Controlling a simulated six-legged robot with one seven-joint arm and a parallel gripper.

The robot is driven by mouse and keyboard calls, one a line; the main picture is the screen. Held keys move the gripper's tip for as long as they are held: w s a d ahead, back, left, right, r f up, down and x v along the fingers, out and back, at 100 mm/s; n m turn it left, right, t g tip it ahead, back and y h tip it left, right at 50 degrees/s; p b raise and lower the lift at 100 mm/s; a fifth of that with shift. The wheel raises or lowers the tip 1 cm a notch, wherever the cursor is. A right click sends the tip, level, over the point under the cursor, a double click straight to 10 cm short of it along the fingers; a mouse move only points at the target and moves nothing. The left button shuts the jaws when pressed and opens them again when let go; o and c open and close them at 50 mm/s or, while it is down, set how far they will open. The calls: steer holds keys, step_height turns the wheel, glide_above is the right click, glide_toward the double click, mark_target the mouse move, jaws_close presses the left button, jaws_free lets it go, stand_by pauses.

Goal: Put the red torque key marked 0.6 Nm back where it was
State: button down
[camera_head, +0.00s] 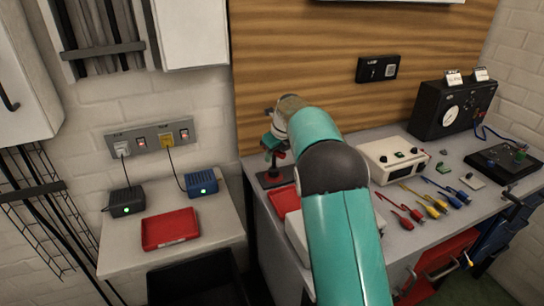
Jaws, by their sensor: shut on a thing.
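My gripper (273,146) is at the back left of the workbench, partly hidden behind my own teal arm. It is shut on a small red thing, which looks like the red torque key (279,155). The key shows only as a small patch of red at the jaws, and its marking is too small to read. Just below is a dark stand (274,179) with a flat base and a thin upright on the bench. I cannot tell whether the key touches the stand.
A red tray (285,201) lies in front of the stand, partly behind my arm. A cream instrument (394,159) and coloured leads (432,204) lie to the right. A lower side table (120,258) at left bears another red tray (170,229) and two small power boxes.

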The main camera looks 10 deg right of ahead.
steer(key=shift+f, duration=0.4)
steer(key=shift+f, duration=0.15)
steer(key=c, duration=1.3)
jaws_free()
steer(key=shift+o, duration=0.2)
